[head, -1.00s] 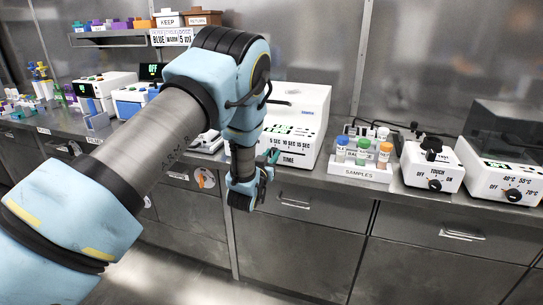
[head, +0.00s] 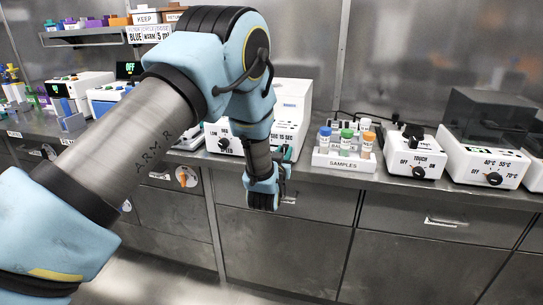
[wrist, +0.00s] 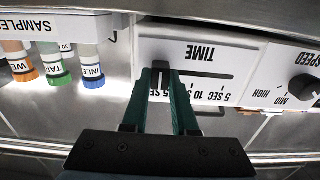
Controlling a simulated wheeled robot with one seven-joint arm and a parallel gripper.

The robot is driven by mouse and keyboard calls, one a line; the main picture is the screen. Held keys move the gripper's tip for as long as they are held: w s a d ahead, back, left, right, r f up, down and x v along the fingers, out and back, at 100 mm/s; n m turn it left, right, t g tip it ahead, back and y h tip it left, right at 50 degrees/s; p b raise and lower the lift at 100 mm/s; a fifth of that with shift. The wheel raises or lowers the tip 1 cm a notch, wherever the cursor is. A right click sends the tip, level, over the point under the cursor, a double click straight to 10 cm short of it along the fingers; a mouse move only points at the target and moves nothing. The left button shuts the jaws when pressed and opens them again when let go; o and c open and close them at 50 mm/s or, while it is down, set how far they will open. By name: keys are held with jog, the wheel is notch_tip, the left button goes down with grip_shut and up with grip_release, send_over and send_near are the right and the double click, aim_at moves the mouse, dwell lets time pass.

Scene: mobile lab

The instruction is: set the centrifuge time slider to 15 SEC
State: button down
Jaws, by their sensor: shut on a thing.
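The white centrifuge (head: 292,100) stands on the bench behind my arm, which hides part of it in the head view. In the wrist view, its TIME panel (wrist: 215,50) appears upside down, with a dark horizontal slot (wrist: 212,76) and marks for 5, 10 and 15 SEC. My gripper (wrist: 168,75) is shut on the dark slider knob (wrist: 163,78) at the left end of the slot in this view, by the partly covered 15 SEC mark. The gripper (head: 287,156) also shows in the head view, in front of the panel.
A SPEED dial (wrist: 308,90) sits beside the TIME panel. A SAMPLES rack (head: 342,160) with capped vials stands close to the centrifuge's right. A TOUCH/ON mixer (head: 414,155) and a heater with a temperature dial (head: 490,165) stand farther right. Drawers lie below the bench edge.

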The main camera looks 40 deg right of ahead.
jog(key=shift+s+d, duration=0.15)
jog(key=shift+s, duration=0.05)
jog(key=c, duration=0.7)
grip_release()
jog(key=b+v, duration=0.2)
jog(key=v, duration=0.9)
jog(key=shift+w+b, duration=0.1)
jog(key=shift+b, duration=0.2)
